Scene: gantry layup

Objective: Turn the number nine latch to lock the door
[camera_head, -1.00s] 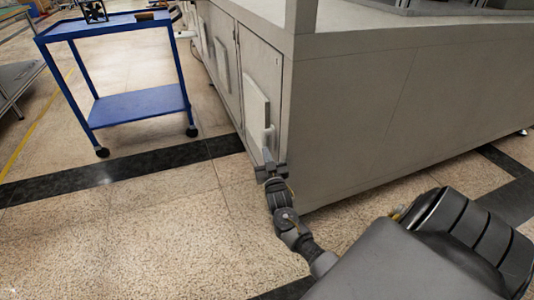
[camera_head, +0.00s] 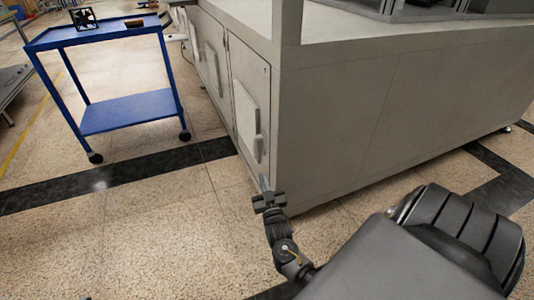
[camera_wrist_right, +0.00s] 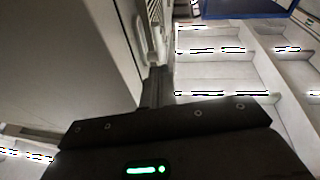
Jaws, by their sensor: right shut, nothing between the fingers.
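The grey cabinet door (camera_head: 249,84) closest to me sits flush in its frame, with a raised panel on its face. A light grey latch handle (camera_head: 259,148) stands upright at the lower edge of that panel. A pale handle (camera_wrist_right: 141,40) also shows in the right wrist view, beyond the fingertips. No number can be read on it. My right gripper (camera_head: 265,184) is below the handle and apart from it, close to the cabinet's lower corner. Its fingers (camera_wrist_right: 157,84) are together and empty in the right wrist view. My left gripper is out of view.
The large grey cabinet (camera_head: 360,120) fills the right side. A blue cart (camera_head: 128,110) on casters stands at the left. Speckled floor (camera_head: 150,235) with a dark stripe lies open between the cart and my right arm.

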